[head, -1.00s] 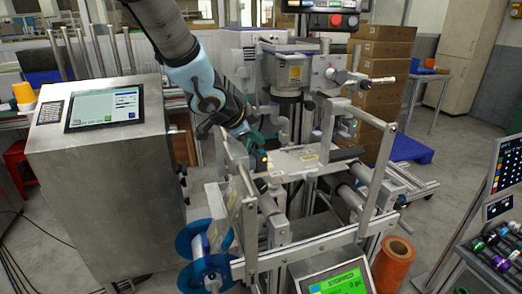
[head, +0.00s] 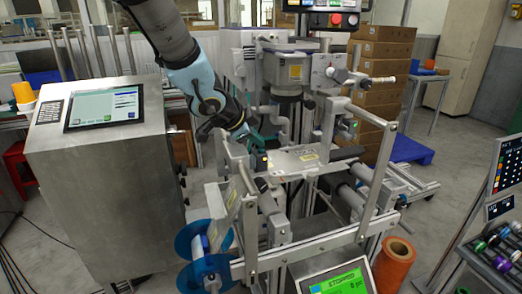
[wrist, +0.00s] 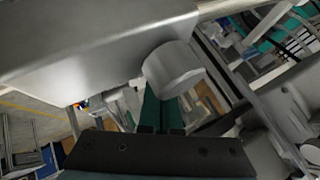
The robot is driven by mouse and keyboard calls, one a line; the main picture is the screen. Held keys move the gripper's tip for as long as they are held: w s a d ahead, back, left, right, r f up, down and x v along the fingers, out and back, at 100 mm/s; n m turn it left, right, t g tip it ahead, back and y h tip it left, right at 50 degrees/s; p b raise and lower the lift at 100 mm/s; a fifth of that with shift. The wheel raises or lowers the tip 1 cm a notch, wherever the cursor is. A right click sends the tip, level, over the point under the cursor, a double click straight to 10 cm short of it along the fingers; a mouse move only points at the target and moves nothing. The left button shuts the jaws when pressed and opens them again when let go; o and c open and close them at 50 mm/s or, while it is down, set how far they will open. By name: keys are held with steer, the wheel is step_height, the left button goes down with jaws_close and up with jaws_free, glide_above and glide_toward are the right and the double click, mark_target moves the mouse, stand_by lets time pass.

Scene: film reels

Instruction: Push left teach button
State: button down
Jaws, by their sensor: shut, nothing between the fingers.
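My gripper (head: 256,141) with teal fingers is at the left side of the labelling machine, beside the flat metal plate (head: 299,160). In the wrist view its green fingers (wrist: 160,108) are together with nothing between them. A grey cylindrical part (wrist: 174,70) partly covers their far ends; I cannot tell whether they touch it. A small sensor-like part with an orange spot (head: 264,163) sits just below the fingers in the head view. I cannot make out the left teach button itself in either view.
Metal frame bars (head: 375,170) and rollers surround the plate. A blue reel (head: 203,258) hangs at the lower left and a green display reading STOPPED (head: 343,282) is in front. A steel cabinet with a screen (head: 104,108) stands left. An orange roll (head: 394,262) is at right.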

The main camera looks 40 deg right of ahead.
steer(key=shift+f+b, duration=0.4)
stand_by(0.4)
stand_by(0.4)
steer(key=shift+r+p, duration=0.85)
steer(key=shift+p, duration=0.05)
step_height(320, 180, up, 5)
steer(key=p, duration=0.5)
stand_by(0.5)
